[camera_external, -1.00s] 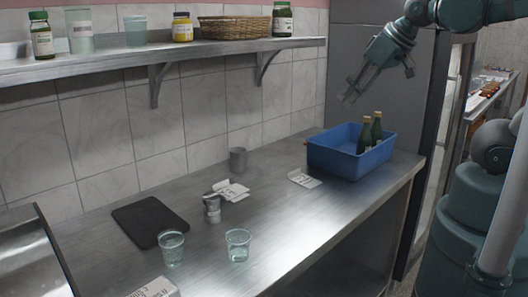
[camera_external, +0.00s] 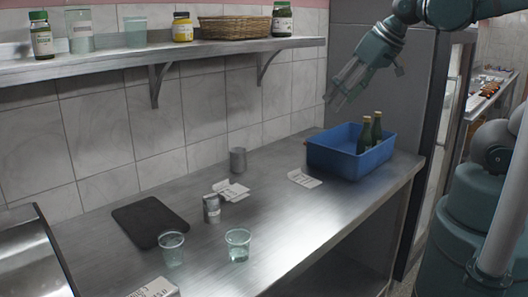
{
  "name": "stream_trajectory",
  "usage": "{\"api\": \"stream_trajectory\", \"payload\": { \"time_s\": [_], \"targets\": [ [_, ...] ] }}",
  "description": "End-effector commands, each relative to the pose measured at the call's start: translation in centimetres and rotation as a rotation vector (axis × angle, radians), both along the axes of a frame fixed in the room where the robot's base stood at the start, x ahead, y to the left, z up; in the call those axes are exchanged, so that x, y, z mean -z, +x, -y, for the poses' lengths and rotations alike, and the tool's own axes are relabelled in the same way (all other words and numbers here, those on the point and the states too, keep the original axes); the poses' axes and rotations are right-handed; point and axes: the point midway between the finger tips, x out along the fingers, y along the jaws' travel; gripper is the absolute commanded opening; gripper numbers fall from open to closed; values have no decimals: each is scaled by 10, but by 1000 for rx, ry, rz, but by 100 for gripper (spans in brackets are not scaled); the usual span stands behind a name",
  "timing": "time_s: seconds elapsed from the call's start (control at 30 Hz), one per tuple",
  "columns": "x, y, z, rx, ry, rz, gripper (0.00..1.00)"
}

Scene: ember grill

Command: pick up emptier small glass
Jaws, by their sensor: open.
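Two small clear glasses stand upright near the front of the steel counter. The left glass (camera_external: 171,249) is beside the black board, and the right glass (camera_external: 238,245) is a short way to its right. Both seem to hold some pale liquid; the levels are too small to compare surely, though the right one looks filled lower. My gripper (camera_external: 337,97) is open and empty, high above the counter's back right, to the upper left of the blue crate and far from both glasses.
A blue crate (camera_external: 352,160) with dark green bottles (camera_external: 377,128) stands at the counter's right. A metal can (camera_external: 212,209), a grey cup (camera_external: 237,160), papers (camera_external: 232,191) and a black board (camera_external: 149,221) lie further left. A wall shelf (camera_external: 220,47) holds jars and a basket.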

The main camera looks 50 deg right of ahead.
Motion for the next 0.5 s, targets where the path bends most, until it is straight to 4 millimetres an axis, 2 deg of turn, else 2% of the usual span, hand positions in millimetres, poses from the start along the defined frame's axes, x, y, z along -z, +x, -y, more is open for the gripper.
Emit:
{"api": "stream_trajectory", "payload": {
  "time_s": [0.5],
  "targets": [
    [21,36,-77,131,146,-145,51]
  ]
}}
